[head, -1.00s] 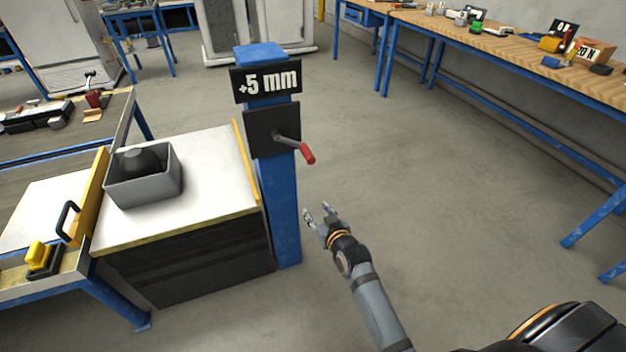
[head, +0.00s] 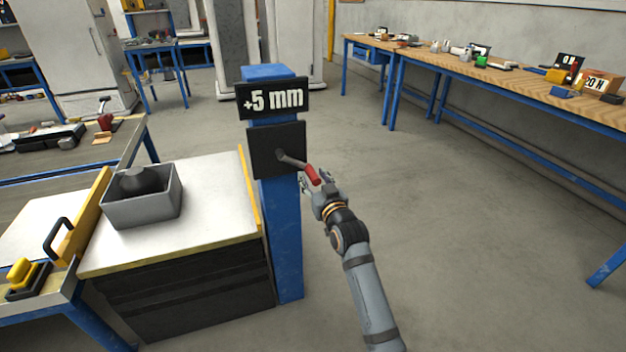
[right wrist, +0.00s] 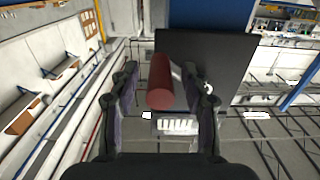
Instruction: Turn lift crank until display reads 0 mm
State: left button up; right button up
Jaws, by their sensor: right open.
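The display (head: 272,99) on the blue post (head: 280,230) reads +5 mm. Below it, the lift crank (head: 292,161) comes out of a dark plate (head: 262,150) and points right and slightly down. Its red handle (head: 312,175) is at the outer end. My right gripper (head: 318,188) is at the handle. In the right wrist view the red handle (right wrist: 161,82) lies between the two spread fingers of the gripper (right wrist: 160,100), with gaps on both sides. My left gripper is out of view.
A white-topped lift table (head: 215,180) stands left of the post, with a grey bin (head: 150,208) holding a dark round object. A workbench (head: 480,75) with small items runs along the right wall. The floor right of the post is clear.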

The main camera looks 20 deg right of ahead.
jog(key=shift+w, duration=0.4)
grip_shut()
